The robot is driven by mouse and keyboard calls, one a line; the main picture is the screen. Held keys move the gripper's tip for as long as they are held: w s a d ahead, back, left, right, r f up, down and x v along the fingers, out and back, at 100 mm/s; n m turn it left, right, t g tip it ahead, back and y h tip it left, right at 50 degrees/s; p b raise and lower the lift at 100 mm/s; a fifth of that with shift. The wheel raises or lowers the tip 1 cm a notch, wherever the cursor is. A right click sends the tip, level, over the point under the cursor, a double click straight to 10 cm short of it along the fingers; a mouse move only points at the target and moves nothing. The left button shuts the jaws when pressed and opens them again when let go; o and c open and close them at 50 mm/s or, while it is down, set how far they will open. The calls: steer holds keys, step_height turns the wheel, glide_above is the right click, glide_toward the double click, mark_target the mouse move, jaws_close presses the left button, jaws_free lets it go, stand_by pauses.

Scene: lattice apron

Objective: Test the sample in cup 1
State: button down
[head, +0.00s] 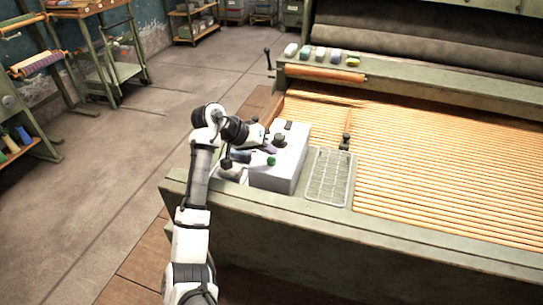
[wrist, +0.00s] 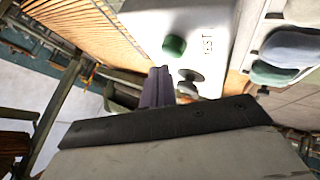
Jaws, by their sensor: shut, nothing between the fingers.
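A white box (head: 283,174) stands on the bench's near left corner, with a green button (head: 271,161) and dark round parts on top. In the wrist view the box (wrist: 218,15) has lettering that looks like "TEST" beside the green button (wrist: 174,46). A dark round knob (wrist: 188,82) is near my fingertips. My gripper (head: 269,148) is shut and empty, over or just beside the box top; its dark purple fingers (wrist: 157,88) point at the box. I cannot tell whether they touch it. I cannot make out a cup marked 1.
A pale wire tray (head: 330,177) lies right of the box. Wooden slats (head: 440,150) cover the bench beyond. Several small coloured bundles (head: 334,56) sit on the back ledge near a wooden roller (head: 325,74). The floor (head: 110,190) to the left is clear.

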mark_target(268, 161)
step_height(268, 161, up, 5)
steer(key=p, duration=0.4)
steer(key=shift+p, duration=0.3)
stand_by(0.6)
